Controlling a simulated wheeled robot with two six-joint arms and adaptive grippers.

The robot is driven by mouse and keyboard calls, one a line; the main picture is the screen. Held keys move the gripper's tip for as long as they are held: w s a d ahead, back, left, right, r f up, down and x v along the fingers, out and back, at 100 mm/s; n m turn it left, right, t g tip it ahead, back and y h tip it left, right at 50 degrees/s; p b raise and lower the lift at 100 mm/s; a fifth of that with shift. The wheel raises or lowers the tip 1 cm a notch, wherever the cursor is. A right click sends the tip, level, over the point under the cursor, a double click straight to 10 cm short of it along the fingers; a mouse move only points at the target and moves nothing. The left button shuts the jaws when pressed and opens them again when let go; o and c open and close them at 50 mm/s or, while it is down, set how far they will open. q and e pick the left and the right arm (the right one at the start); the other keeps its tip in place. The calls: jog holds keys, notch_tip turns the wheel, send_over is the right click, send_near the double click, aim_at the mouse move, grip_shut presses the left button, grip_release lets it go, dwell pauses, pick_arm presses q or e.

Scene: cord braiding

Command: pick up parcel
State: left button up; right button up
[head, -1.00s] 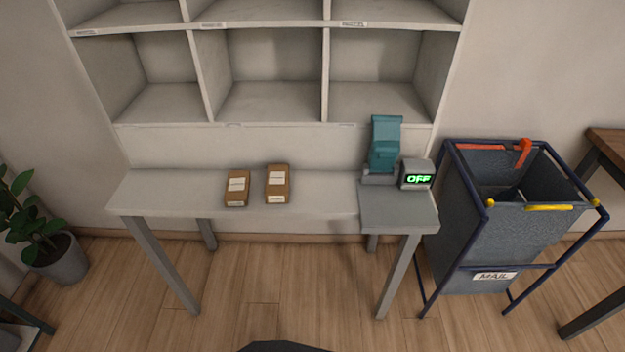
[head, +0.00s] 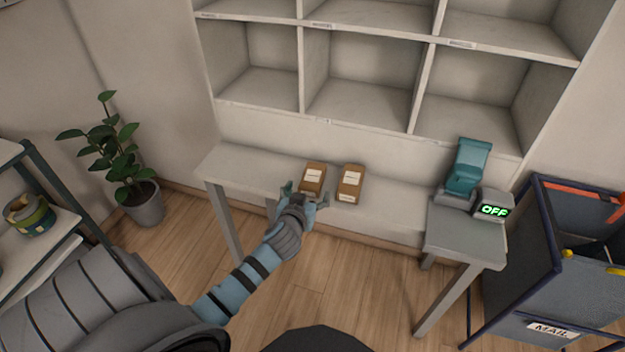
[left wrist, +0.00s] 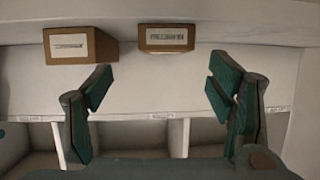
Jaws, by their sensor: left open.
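Two brown parcels with white labels lie side by side on the grey table, the left parcel (head: 312,180) and the right parcel (head: 350,184). My left gripper (head: 306,195) is open and empty, at the table's front edge just in front of the left parcel. In the left wrist view its two teal fingers (left wrist: 160,86) are spread wide, with one parcel (left wrist: 167,38) beyond the gap between them and the other parcel (left wrist: 82,46) off to the left. The fingers look apart from both parcels. My right gripper is not in view.
A teal device (head: 467,167) and a display reading OFF (head: 494,210) stand at the table's right end. A blue-framed mail bin (head: 560,270) is further right. Empty cubby shelves (head: 365,70) rise behind the table. A potted plant (head: 125,170) stands at left.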

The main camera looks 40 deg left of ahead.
aim_at(312, 177)
pick_arm(q)
jog(key=x, duration=0.3)
jog(key=shift+w+a+f, duration=0.1)
jog(key=shift+w+f, duration=0.1)
jog(key=shift+f, duration=0.15)
jog(key=w+a, duration=0.1)
jog(key=w+b, duration=0.1)
jog(key=w+a, duration=0.1)
jog(key=w, duration=0.1)
jog(key=shift+a+f, duration=0.35)
jog(key=shift+w+a+f, duration=0.15)
jog(key=shift+w, duration=0.25)
jog(key=c, duration=1.2)
